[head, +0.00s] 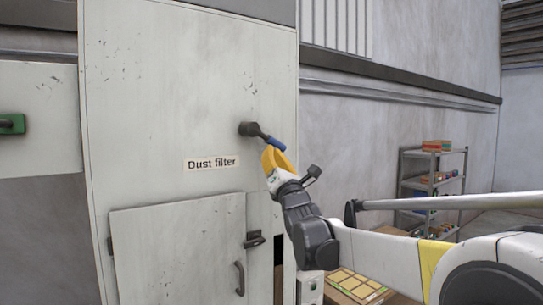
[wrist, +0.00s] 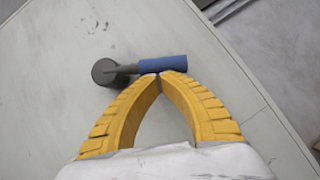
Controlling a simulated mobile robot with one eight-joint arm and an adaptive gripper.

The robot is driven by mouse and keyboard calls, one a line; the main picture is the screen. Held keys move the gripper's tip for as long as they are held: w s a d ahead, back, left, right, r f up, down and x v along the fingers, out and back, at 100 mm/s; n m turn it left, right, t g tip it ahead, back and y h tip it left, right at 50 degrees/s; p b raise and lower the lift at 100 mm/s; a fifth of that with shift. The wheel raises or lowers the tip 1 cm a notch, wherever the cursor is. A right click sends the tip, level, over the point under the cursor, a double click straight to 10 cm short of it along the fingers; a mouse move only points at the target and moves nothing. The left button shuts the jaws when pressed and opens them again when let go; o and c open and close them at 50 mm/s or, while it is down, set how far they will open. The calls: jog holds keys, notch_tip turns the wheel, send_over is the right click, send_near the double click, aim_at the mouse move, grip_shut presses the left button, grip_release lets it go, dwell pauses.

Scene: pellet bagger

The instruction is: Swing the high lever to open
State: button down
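The high lever has a dark round hub (head: 249,129) and a blue handle (head: 276,143) pointing right and slightly down, on a tall pale cabinet above the "Dust filter" label (head: 211,163). The wrist view shows the blue handle (wrist: 163,64) and the dark hub (wrist: 104,72). My gripper (head: 268,151) has yellow fingers and is just below the handle. In the wrist view its fingertips (wrist: 160,75) meet at the handle's lower edge, with nothing seen between them. I cannot tell whether they touch the handle.
A lower cabinet door (head: 180,250) has a dark latch (head: 254,240) and a pull handle (head: 240,278). A green fitting (head: 12,124) is at the far left. A box with yellow squares (head: 355,286) lies below my arm. A metal shelf (head: 432,180) stands at the right.

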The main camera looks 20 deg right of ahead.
aim_at(280, 145)
jog(key=shift+w+d+r+n+y, duration=0.1)
jog(key=shift+d+r+n+y, duration=0.15)
jog(key=shift+n+y, duration=0.5)
jog(key=shift+w+d+r+n+y+b, duration=0.1)
jog(key=shift+d+r+n+y+b, duration=0.15)
jog(key=shift+n+y, duration=0.55)
jog(key=shift+w+d+r+n+y+b, duration=0.1)
jog(key=shift+d+r+n+y, duration=0.25)
jog(key=shift+n, duration=0.7)
jog(key=n+y, duration=0.1)
jog(key=r+n+y, duration=0.1)
jog(key=n, duration=0.1)
jog(key=d+n+y, duration=0.1)
jog(key=n, duration=0.1)
jog(key=shift+w+r+g+y, duration=0.15)
jog(key=shift+r+g+y, duration=0.15)
jog(key=shift+r+y, duration=0.1)
jog(key=shift+d+r+n+g+y+p, duration=0.1)
jog(key=shift+r+n+g+y+p, duration=0.35)
jog(key=shift+r+n+y, duration=0.7)
jog(key=shift+d+r+n+g+y+p, duration=0.1)
jog(key=shift+r+n+g+y+p, duration=0.35)
jog(key=shift+r+n, duration=0.8)
jog(key=shift+a+f+n, duration=0.1)
jog(key=shift+f+n, duration=0.05)
jog(key=shift+n, duration=0.15)
